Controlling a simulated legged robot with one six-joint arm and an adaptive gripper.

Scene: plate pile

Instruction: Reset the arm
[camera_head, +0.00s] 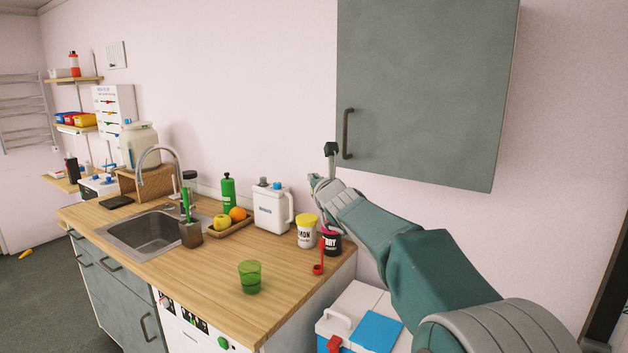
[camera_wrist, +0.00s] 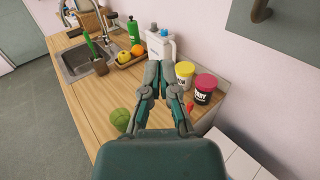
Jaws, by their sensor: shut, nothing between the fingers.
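My gripper (camera_head: 330,149) is raised above the back right of the counter, in front of the wall and close to the left edge of the grey wall cabinet. In the wrist view my gripper (camera_wrist: 156,68) points away over the counter, its two fingers together at the tips with nothing between them. The cabinet's dark handle (camera_head: 348,133) appears just right of the fingertips in the head view. In the wrist view the handle (camera_wrist: 261,10) is at the top right, well apart from the fingers. No plates are in view.
On the wooden counter (camera_head: 205,280) stand a green glass (camera_head: 250,277), yellow-lidded tub (camera_head: 307,232), pink-lidded tub (camera_head: 331,242), white jug (camera_head: 272,208), fruit tray (camera_head: 232,228) and sink (camera_head: 150,232). The grey cabinet (camera_head: 425,90) hangs at upper right. A cooler box (camera_head: 350,310) stands beside the counter.

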